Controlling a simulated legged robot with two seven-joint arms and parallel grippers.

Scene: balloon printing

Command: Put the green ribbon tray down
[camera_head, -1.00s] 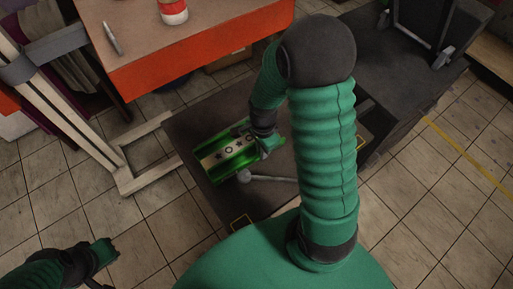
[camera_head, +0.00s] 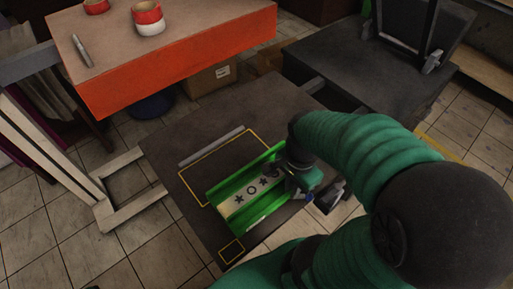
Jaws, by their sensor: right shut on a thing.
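The green ribbon tray (camera_head: 250,192) is a green channel with a pale strip marked with dark stars and rings. It is over the dark low table (camera_head: 180,138), partly across a yellow outlined rectangle (camera_head: 192,183). I cannot tell whether it touches the surface. My right gripper (camera_head: 290,180) is shut on the tray at its right end, and its fingers are partly hidden by the wrist. My left gripper is not in view.
A grey bar (camera_head: 211,146) lies along the outline's far edge. A small yellow square (camera_head: 231,250) marks the near corner. An orange-sided table (camera_head: 180,62) with tape rolls (camera_head: 147,17) stands behind. A dark table (camera_head: 355,65) is at back right.

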